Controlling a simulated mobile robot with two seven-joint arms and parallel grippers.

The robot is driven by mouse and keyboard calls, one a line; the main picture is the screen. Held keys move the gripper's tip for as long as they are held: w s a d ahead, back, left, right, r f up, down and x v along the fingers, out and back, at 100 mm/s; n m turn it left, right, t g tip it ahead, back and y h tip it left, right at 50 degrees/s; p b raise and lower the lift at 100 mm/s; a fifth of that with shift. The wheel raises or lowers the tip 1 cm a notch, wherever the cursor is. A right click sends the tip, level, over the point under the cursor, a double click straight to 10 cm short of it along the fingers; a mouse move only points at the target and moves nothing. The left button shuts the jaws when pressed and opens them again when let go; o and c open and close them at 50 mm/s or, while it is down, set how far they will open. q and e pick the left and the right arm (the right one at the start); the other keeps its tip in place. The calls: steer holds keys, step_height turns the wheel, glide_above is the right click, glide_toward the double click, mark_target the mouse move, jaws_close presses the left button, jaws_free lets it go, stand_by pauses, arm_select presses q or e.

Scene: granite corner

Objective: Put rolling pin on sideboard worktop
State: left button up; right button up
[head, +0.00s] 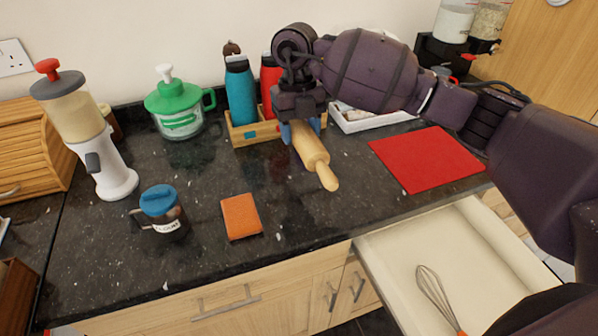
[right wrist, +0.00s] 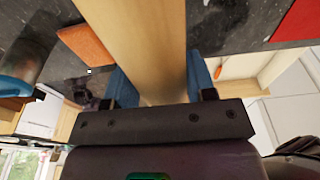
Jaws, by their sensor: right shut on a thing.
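The wooden rolling pin (head: 311,148) is held by my right gripper (head: 299,130), whose blue fingers are shut on it. Its free handle points toward the front of the dark speckled worktop (head: 290,235). In the right wrist view the pale pin (right wrist: 145,40) runs between the two blue fingers (right wrist: 155,85). The pin appears to be over the worktop; I cannot tell whether it touches it. The pin's far end is hidden behind the gripper. My left gripper is not in view.
A wooden caddy with bottles (head: 246,134) stands just behind the pin. An orange sponge (head: 241,216), a dark mug (head: 163,215) and a green-lidded chopper (head: 180,105) are to the left. A red mat (head: 426,158) lies right. An open drawer (head: 400,255) holds a whisk (head: 437,295).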

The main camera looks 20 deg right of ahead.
mark_target(301, 183)
step_height(301, 183, down, 12)
steer(key=shift+r+b, duration=0.2)
steer(key=shift+b, duration=0.25)
steer(key=shift+f, duration=0.1)
steer(key=o, duration=1.1)
steer(key=r, duration=0.4)
steer(key=w+r, duration=0.1)
steer(key=r, duration=0.7)
steer(key=shift+w+p, duration=0.3)
steer(key=shift+w, duration=0.05)
